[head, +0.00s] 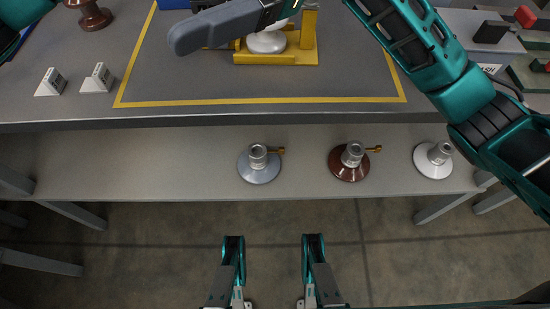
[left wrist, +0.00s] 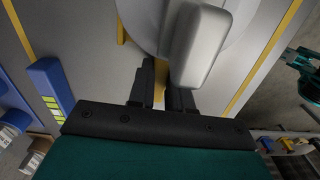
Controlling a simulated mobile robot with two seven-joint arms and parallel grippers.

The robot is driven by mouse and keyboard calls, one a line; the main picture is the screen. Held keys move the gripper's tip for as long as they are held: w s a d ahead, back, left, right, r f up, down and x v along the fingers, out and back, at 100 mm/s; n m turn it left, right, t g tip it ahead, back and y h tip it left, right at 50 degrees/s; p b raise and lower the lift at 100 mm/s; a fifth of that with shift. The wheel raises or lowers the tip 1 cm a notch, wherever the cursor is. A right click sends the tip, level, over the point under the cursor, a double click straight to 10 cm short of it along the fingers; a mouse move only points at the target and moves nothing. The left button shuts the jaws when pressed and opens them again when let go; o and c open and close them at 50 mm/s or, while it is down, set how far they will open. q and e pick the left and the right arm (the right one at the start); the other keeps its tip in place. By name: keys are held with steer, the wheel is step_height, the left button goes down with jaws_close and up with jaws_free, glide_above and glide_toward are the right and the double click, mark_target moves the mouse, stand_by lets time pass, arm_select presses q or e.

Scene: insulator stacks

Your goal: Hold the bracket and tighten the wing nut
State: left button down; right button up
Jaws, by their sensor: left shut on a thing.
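A yellow bracket (head: 277,59) stands on the bench at the top of the head view, around a white round insulator (head: 267,43). My left gripper (left wrist: 161,78) is in the left wrist view, with its black fingers closed on a yellow part of the bracket beside the white disc (left wrist: 146,28). In the head view this grip is hidden. The right fingertips and the wing nut cannot be made out.
A yellow line (head: 260,102) bounds the work area. Two small white signs (head: 97,79) and a brown insulator (head: 94,17) stand at left. The lower shelf (head: 110,165) holds a grey (head: 258,168), a brown (head: 349,168) and a white insulator (head: 433,163). The bench front is clear.

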steer(key=s+f+g+y, duration=0.2)
steer(key=s+f+y, duration=0.35)
steer(key=s, duration=0.25)
steer(key=s+d+f+m+y, duration=0.1)
steer(key=d+f+m, duration=0.2)
steer(key=f, duration=0.3)
steer(key=s+d+f+m+t+y, duration=0.1)
steer(key=s+d+f+m+y, duration=0.1)
steer(key=d+f+m, duration=0.2)
steer(key=shift+s+d+f, duration=0.15)
steer(key=shift+d+f, duration=0.1)
steer(key=shift+f, duration=1.5)
arm_select(q)
steer(key=c, duration=1)
jaws_free()
steer(key=shift+o, duration=0.2)
